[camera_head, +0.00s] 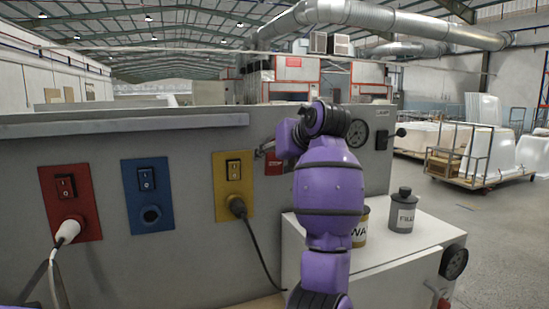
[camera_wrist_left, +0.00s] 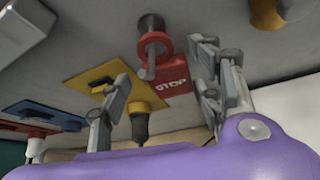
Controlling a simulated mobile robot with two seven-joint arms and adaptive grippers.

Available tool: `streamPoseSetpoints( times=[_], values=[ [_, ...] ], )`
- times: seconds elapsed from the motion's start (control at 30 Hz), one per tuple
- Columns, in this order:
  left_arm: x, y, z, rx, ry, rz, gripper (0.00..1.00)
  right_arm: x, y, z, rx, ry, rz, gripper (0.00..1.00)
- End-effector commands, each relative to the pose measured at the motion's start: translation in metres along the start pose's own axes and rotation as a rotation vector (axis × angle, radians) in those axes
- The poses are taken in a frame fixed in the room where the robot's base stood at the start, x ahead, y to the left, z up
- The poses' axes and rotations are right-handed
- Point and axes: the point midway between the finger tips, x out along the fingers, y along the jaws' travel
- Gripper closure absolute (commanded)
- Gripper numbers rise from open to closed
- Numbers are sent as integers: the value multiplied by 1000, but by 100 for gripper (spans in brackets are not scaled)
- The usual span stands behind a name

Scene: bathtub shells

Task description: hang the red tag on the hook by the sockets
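The red tag (camera_wrist_left: 172,75), marked STOP, is against the grey panel with its red upper end around the grey hook (camera_wrist_left: 147,62); it appears to hang there. In the head view, part of the red tag (camera_head: 274,162) shows right of the yellow socket plate (camera_head: 226,190), partly hidden by my arm. My left gripper (camera_wrist_left: 163,82) is open, with one finger left of the tag and the other close by its right side. I cannot tell whether that right finger touches it. In the head view, the left gripper (camera_head: 277,143) is mostly hidden behind its wrist. My right gripper is not in view.
Red (camera_head: 70,190) and blue (camera_head: 147,195) socket plates are farther left; plugs and cables hang from the red and yellow ones. A ledge (camera_head: 120,126) juts above. A white cabinet (camera_head: 405,245) at right carries a grey can (camera_head: 402,212) and a yellow can (camera_head: 361,230).

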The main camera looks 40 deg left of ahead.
Motion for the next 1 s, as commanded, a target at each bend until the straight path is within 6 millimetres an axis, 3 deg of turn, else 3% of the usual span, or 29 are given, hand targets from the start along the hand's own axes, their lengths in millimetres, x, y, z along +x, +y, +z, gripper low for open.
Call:
streamPoseSetpoints(
  times=[0.37, 0.8, 1.0],
  values=[
    [-8, -1, 0, -1, -1, -2, 40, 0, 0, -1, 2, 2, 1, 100],
    [-94, -1, 0, -1, -1, -4, 40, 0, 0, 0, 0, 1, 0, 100],
    [-116, 0, 0, 0, 0, -1, 40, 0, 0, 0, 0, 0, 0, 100]
  ],
)
